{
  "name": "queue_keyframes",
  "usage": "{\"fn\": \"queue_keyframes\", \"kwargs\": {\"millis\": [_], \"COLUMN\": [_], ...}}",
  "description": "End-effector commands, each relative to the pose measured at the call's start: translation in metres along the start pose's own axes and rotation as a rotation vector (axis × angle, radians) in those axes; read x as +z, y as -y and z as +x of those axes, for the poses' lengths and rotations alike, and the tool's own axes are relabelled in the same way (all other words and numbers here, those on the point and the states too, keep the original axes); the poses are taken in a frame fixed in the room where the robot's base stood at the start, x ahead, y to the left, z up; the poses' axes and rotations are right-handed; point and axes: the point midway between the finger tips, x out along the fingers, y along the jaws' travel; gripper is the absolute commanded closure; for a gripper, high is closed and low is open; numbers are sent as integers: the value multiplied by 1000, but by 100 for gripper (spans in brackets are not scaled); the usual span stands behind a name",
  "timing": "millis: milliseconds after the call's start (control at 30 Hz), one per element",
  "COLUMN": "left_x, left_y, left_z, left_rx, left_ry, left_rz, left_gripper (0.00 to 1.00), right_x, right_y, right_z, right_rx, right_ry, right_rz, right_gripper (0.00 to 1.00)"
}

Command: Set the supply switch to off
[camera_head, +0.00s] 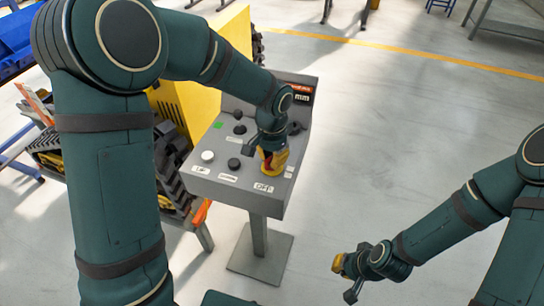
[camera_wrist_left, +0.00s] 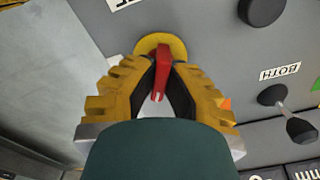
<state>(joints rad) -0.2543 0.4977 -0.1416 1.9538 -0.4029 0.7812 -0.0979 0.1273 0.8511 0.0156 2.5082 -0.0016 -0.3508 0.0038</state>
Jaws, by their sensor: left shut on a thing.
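The supply switch has a red handle (camera_wrist_left: 160,72) on a round yellow base (camera_wrist_left: 149,43), set in the sloping top of a grey control box (camera_head: 236,193). In the head view an OFF label (camera_head: 264,188) is just in front of the switch. My left gripper (camera_head: 272,160) reaches down over the switch. In the left wrist view its yellow fingers (camera_wrist_left: 156,80) are closed on both sides of the red handle. The handle runs from the base toward the bottom of that picture. My right gripper (camera_head: 347,275) is low at the right, away from the box; its opening is unclear.
The box has several other controls, including a white button (camera_head: 208,156), a black knob (camera_head: 234,163) and a green square (camera_head: 218,125). A BOTH label (camera_wrist_left: 280,72) and a black lever (camera_wrist_left: 295,125) are near the switch. A yellow tracked machine (camera_head: 175,110) stands behind.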

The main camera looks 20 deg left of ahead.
Motion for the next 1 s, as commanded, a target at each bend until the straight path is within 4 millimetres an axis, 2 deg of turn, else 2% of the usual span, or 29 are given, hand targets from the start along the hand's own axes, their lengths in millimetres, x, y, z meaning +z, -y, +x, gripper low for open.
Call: {"fn": "queue_keyframes", "kwargs": {"millis": [200, 500, 1000], "left_x": [1, 1, 1], "left_y": [-1, -1, -1], "left_z": [1, 1, 2], "left_rx": [1, 1, 1], "left_ry": [5, 6, 5], "left_rz": [-190, -387, -493], "left_gripper": [100, 100, 100], "right_x": [0, 0, 0], "right_y": [0, 1, 1], "right_z": [-1, -3, -4], "right_rx": [0, 0, 0], "right_ry": [1, 2, 2], "right_rz": [0, 0, 0], "right_gripper": [100, 100, 100]}}
